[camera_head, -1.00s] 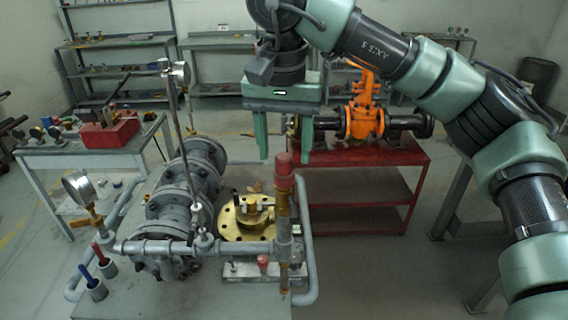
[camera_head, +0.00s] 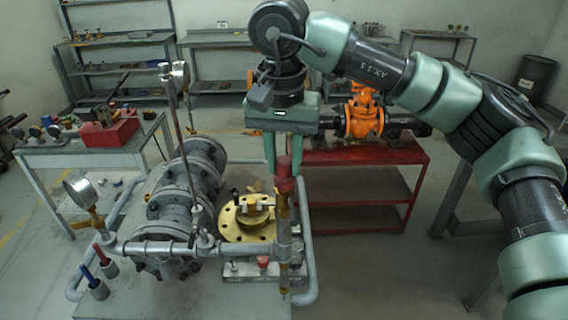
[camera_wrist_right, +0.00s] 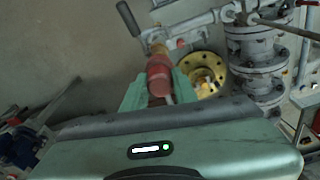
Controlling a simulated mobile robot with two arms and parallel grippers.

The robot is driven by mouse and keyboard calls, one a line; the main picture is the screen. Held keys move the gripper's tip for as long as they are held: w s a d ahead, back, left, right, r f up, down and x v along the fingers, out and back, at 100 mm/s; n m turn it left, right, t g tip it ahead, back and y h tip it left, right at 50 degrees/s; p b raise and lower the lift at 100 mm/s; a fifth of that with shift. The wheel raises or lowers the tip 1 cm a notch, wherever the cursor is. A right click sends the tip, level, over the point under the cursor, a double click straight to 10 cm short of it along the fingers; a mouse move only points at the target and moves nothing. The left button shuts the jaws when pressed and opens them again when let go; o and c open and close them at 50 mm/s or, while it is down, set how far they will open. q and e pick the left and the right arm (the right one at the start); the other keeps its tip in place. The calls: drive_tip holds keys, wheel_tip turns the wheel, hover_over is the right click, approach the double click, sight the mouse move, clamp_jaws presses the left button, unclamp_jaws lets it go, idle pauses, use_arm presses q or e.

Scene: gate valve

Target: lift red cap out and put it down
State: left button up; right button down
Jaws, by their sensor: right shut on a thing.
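A red cap (camera_head: 284,184) sits on top of an upright brass-coloured pipe (camera_head: 284,235) at the front right of the piping rig in the head view. My right gripper (camera_head: 284,166) points down over it and is shut on it, one finger on each side. In the right wrist view the red cap (camera_wrist_right: 159,76) lies between the two green fingers (camera_wrist_right: 160,92). I cannot tell whether it is still seated on the pipe. My left gripper is not in view.
A grey bench (camera_head: 205,302) carries the rig, a brass flange (camera_head: 240,228) and a small block with a red knob (camera_head: 263,261). A gauge (camera_head: 78,188) and tall thin rod (camera_head: 184,135) stand to the left. An orange valve (camera_head: 362,118) is on a red cart (camera_head: 385,155) behind.

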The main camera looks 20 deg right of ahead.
drive_tip(key=shift+w+r, duration=0.1)
drive_tip(key=shift+r, duration=0.5)
wheel_tip(320, 180, up, 6)
drive_tip(key=shift+f+b, duration=0.25)
drive_tip(key=shift+b, duration=0.2)
wheel_tip(320, 180, up, 12)
drive_tip(key=p, duration=0.2)
wheel_tip(320, 180, up, 6)
drive_tip(key=p, duration=0.7)
hover_over(284, 159)
drive_tip(key=shift+f+b, duration=0.1)
drive_tip(key=shift+b, duration=0.2)
drive_tip(key=shift+f, duration=0.1)
